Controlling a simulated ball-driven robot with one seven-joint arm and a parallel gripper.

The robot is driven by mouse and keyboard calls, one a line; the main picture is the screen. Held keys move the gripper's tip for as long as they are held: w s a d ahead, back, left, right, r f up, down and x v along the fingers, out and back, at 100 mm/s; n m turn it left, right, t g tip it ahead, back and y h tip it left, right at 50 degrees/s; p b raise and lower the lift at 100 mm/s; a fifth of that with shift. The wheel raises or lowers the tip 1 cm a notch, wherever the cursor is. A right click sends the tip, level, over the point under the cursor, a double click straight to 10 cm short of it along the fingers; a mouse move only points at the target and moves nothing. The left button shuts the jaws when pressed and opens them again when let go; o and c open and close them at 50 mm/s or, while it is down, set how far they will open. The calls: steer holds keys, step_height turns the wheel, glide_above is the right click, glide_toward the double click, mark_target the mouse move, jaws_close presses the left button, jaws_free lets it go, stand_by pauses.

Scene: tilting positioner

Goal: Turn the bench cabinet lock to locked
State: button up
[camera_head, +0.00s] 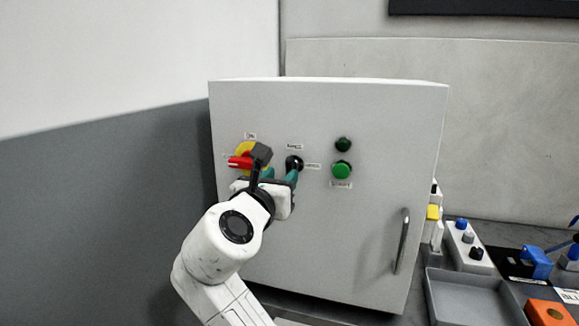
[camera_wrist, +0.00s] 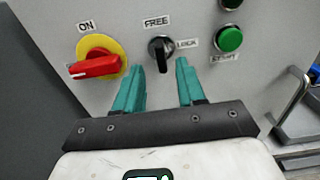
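The cabinet lock (camera_wrist: 160,47) is a black rotary knob on the grey cabinet's front (camera_head: 378,125), with a FREE label above it and a LOCK label to its right. Its bar stands about upright, in line with FREE rather than LOCK. In the head view the lock (camera_head: 293,162) is partly hidden by a fingertip. My gripper (camera_wrist: 159,65) has two teal fingers spread apart, one on each side of the knob and slightly below it. The gap between them is empty of anything gripped; I cannot tell whether either touches the knob.
A red switch handle (camera_wrist: 95,67) on a yellow disc sits close left of my left finger. A green START button (camera_wrist: 229,39) is to the right. The cabinet's door handle (camera_head: 402,241) is lower right. A grey tray (camera_head: 462,297) lies beside the cabinet.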

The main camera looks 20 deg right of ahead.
mark_target(288, 169)
steer(key=x, duration=0.7)
steer(key=shift+p, duration=0.4)
steer(key=shift+c, duration=0.3)
steer(key=shift+s, duration=0.1)
jaws_close()
